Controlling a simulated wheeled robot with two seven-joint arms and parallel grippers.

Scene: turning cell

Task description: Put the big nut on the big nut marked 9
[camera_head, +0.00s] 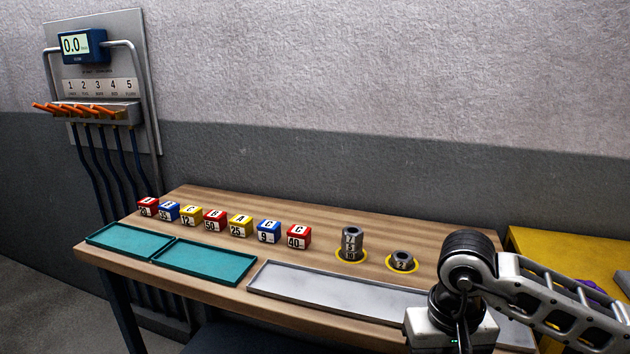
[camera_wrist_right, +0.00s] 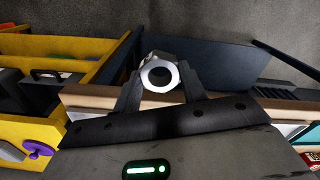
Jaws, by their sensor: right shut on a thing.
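My right gripper (camera_wrist_right: 160,80) is shut on a big nut (camera_wrist_right: 159,62), a grey ring with a bright face and a round hole, in the right wrist view. The mark on the held nut does not show. In the head view my right arm stands at the lower right, and the fingers and held nut are hidden. A single dark nut (camera_head: 402,261) lies on the right yellow ring on the table; its number is too small to read surely. A stack of nuts (camera_head: 352,243) stands on the left yellow ring, with 7 on top. My left gripper is not in view.
Several lettered, numbered cubes (camera_head: 240,226) stand in a row on the wooden table (camera_head: 330,220). Two teal trays (camera_head: 210,263) and a long grey tray (camera_head: 320,286) lie in front. A yellow cabinet (camera_head: 560,245) stands at the right. A panel with orange levers (camera_head: 85,110) hangs at the left.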

